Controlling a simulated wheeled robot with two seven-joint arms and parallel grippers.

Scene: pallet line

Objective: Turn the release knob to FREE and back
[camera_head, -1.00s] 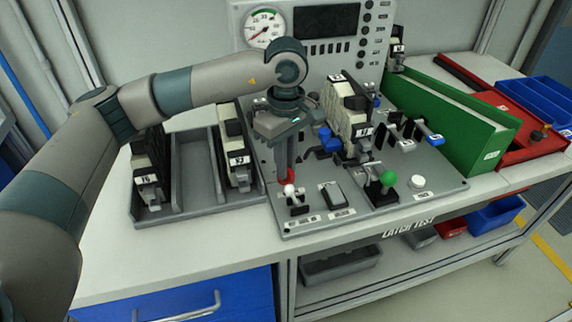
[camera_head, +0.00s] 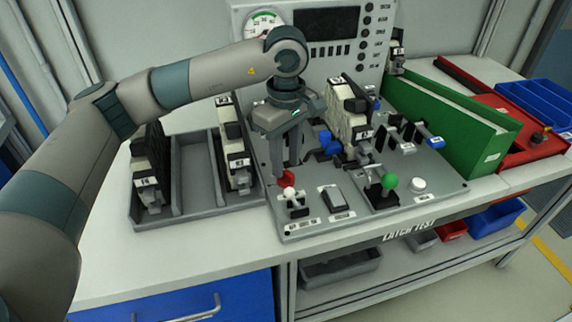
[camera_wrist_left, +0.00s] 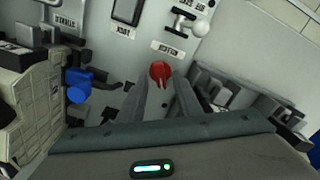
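The release knob is most likely the small red knob (camera_head: 286,180) at the front left of the grey test panel (camera_head: 365,196). It also shows in the left wrist view (camera_wrist_left: 160,71). My left gripper (camera_head: 289,168) points down over it from behind. In the left wrist view its two fingers (camera_wrist_left: 161,84) are apart, with the knob between and just beyond the tips. I cannot tell whether they touch it. The FREE marking is not readable. My right gripper is not in view.
A white-tipped toggle (camera_head: 291,194) sits just in front of the knob, with a black rocker switch (camera_head: 333,198) to its right. A latch unit (camera_head: 347,117) and blue clamp (camera_head: 329,143) stand close on the right. A grey rack (camera_head: 195,209) is on the left.

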